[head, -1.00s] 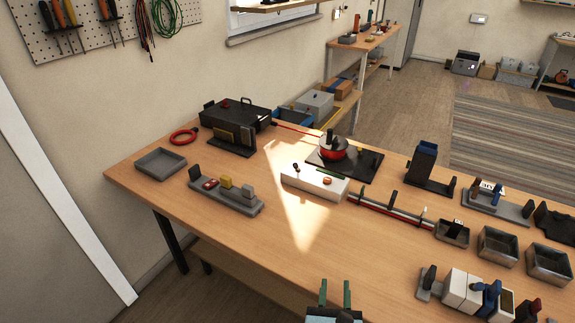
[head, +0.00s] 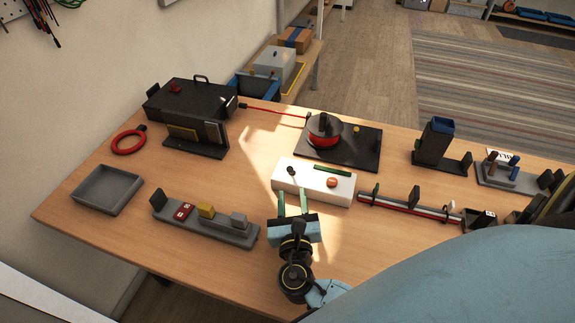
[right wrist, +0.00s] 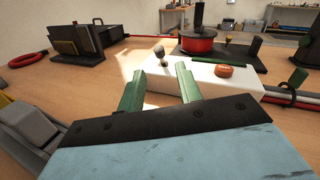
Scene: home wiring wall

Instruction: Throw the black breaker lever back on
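A white box (head: 325,185) stands on the table in the head view. A small black lever (head: 291,171) with a rounded knob rises from its left end; the lever also shows in the right wrist view (right wrist: 160,53). An orange-red button (head: 332,182) and a green strip (head: 332,168) are on the box top. My right gripper (head: 292,199) is open and empty, its two green fingers apart and pointing at the box. In the right wrist view the fingers (right wrist: 160,80) are just short of the lever, with the lever seen between and beyond them. My left gripper is not in view.
A grey rack (head: 208,228) with coloured blocks is left of my right gripper. A black plate with a red spool (head: 324,135) lies behind the box. A red and white rod (head: 405,207) runs to the right. A grey tray (head: 106,190) sits at far left.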

